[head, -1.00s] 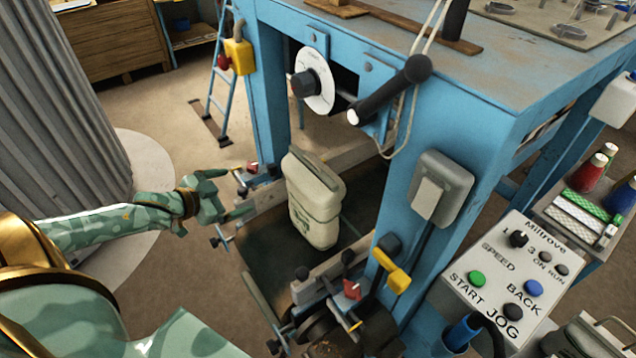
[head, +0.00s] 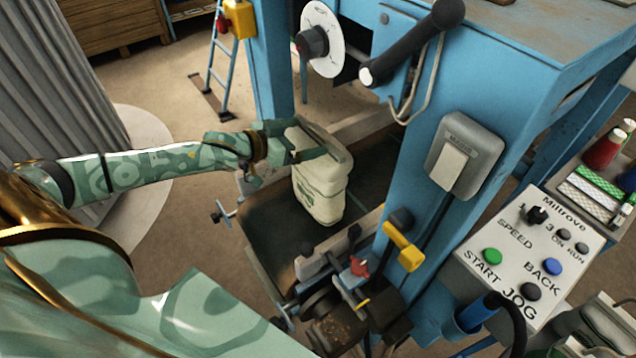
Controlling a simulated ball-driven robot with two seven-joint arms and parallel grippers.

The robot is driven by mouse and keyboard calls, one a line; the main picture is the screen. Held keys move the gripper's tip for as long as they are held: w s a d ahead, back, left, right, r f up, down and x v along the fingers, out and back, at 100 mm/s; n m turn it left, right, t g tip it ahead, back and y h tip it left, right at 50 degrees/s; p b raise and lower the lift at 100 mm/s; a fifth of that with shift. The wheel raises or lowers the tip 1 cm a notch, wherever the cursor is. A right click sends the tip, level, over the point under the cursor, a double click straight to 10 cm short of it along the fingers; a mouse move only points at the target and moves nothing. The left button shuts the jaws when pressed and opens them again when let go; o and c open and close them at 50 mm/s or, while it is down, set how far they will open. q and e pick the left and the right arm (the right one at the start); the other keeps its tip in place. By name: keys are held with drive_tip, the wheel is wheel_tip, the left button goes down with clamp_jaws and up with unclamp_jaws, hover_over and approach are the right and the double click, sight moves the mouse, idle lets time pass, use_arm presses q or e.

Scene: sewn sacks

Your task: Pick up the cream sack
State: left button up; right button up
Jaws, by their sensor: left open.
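The cream sack (head: 323,190) stands upright on the dark conveyor belt (head: 268,235) inside the blue machine's frame. It has faint green print on its front and a folded, darker top edge. My left gripper (head: 302,143) is at the upper part of the sack. Its fingers are open and reach to the sack's top, one across the near face; the other is partly hidden. I cannot tell whether they touch the sack. My right gripper is not in view.
The blue sewing machine frame (head: 425,180) rises just right of the sack. A control panel (head: 525,255) is at right.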

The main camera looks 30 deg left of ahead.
use_arm(q)
drive_tip(key=b+x, duration=0.1)
drive_tip(key=x, duration=0.5)
drive_tip(key=shift+w+d, duration=0.15)
drive_tip(key=c, duration=2)
drive_tip(key=shift+r, duration=0.3)
drive_tip(key=shift+c, duration=0.7)
